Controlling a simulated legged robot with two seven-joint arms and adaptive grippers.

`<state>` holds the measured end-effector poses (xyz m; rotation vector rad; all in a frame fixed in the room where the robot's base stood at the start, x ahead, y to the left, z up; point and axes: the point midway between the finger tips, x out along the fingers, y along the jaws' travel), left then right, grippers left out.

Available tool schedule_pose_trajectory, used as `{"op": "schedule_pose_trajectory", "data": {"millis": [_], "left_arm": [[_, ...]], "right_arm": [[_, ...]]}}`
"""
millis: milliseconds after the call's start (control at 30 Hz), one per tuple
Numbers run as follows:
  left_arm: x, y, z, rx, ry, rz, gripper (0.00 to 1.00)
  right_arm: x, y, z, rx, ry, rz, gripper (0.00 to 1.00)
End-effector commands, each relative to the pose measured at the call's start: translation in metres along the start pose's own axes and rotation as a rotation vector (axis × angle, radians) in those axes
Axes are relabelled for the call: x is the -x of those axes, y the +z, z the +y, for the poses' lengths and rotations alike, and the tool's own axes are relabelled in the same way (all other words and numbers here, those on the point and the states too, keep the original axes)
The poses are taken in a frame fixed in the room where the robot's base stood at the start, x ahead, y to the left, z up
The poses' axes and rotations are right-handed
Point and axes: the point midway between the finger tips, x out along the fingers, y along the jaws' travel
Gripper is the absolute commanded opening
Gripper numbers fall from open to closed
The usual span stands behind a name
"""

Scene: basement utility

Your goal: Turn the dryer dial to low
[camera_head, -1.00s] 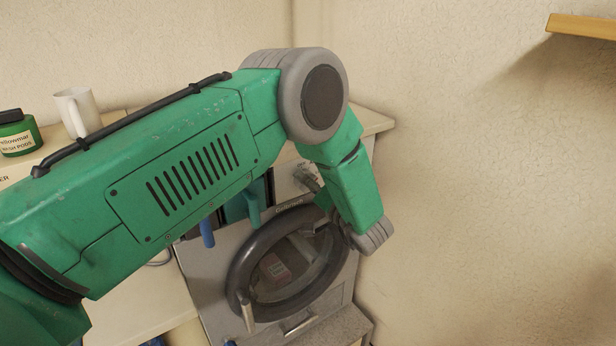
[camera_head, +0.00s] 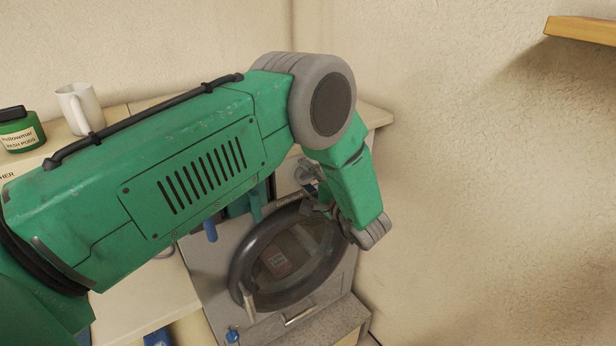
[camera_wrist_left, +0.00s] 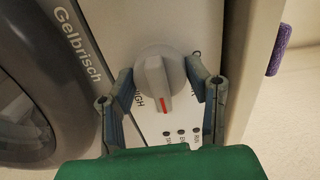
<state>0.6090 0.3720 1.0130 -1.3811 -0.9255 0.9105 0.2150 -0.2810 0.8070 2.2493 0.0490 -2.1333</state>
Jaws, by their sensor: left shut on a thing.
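The dryer (camera_head: 214,290) has a round dark-rimmed door and a pale control panel. Its grey dial (camera_wrist_left: 157,72) has a red mark that points toward the bottom of the wrist view. A printed HIGH label is partly visible left of the dial, and other print is partly covered. My left gripper (camera_wrist_left: 159,68) has one finger on each side of the dial and is shut on it. In the head view, the left gripper (camera_head: 309,182) is at the panel above the door, partly hidden by my wrist. My right gripper is out of view.
A white mug (camera_head: 80,108) and a green tub (camera_head: 19,131) stand on the counter at left. The wall (camera_head: 480,200) is close on the right, with a wooden shelf (camera_head: 582,27) high up. A purple object (camera_wrist_left: 280,50) shows at the wrist view's right.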

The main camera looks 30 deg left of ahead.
Motion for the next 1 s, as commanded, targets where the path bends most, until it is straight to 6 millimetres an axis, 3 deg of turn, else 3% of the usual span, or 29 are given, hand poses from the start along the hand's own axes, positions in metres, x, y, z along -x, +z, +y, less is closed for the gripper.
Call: {"op": "schedule_pose_trajectory", "data": {"millis": [467, 500, 533, 867, 1000], "left_arm": [[0.002, -0.003, 0.002, -0.013, 0.005, 0.009, 0.15], [0.002, -0.003, 0.002, -0.013, 0.005, 0.009, 0.51], [0.002, -0.003, 0.002, -0.013, 0.005, 0.009, 0.61], [0.002, 0.001, -0.001, -0.011, 0.002, 0.004, 0.64], [0.013, 0.0, 0.0, -0.012, 0.002, 0.005, 0.64]], "right_arm": [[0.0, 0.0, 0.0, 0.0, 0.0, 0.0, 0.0], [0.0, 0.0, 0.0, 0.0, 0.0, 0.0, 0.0], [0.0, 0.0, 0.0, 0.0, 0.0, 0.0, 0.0], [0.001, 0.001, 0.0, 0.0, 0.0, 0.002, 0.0], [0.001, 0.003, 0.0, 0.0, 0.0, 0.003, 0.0]]}}
